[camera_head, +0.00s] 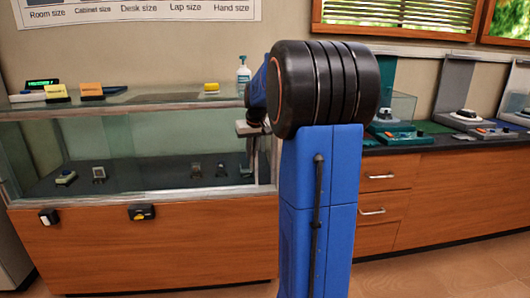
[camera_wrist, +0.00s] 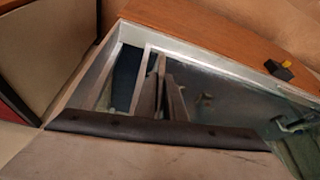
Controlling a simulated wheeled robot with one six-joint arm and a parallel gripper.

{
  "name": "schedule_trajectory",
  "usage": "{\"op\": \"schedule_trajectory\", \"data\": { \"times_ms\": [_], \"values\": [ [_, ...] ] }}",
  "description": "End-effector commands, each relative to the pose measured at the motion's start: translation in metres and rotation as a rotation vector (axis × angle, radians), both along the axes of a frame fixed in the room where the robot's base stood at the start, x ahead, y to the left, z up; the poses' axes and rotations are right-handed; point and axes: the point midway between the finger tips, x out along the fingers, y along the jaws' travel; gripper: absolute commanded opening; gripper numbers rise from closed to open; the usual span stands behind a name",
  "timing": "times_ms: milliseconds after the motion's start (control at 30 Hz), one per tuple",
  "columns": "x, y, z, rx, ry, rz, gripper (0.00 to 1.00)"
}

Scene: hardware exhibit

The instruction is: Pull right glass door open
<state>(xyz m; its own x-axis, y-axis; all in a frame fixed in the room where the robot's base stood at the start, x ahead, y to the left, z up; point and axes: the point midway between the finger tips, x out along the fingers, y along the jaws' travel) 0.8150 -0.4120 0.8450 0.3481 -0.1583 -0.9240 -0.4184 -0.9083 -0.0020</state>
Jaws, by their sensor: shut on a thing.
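The glass display case (camera_head: 100,107) stands at the left in the head view, on a wooden base. Its right glass door (camera_head: 215,178) is at the right part of the front, partly hidden behind my blue arm. My gripper (camera_head: 252,130) is at the upper right of the case front. In the wrist view my gripper (camera_wrist: 168,88) has its fingers close together at a pale frame edge, shut on the right glass door. The exact contact is hard to make out. Dark glass of the case shows beside the fingers.
Several small devices stand on the dark shelf inside the case. A black-and-yellow box (camera_head: 142,212) is on the wooden front. A wooden counter (camera_head: 440,180) with drawers stands at the right.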

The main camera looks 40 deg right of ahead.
Motion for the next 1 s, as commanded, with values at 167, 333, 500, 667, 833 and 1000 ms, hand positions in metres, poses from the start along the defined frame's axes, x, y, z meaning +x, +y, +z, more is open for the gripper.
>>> {"op": "schedule_trajectory", "data": {
  "times_ms": [167,333,500,667,833,1000],
  "values": [
    [0.034,0.047,0.0,0.0,-0.001,0.008,0.0],
    [0.064,0.088,0.0,0.0,0.0,0.007,0.0],
    [0.094,0.13,0.0,0.0,-0.001,0.007,0.0],
    [0.124,0.172,0.0,-0.001,0.0,0.007,0.0],
    [0.156,0.215,0.0,-0.001,-0.001,0.006,0.0],
    [0.184,0.255,0.0,0.0,-0.001,0.004,0.0]
  ]
}}
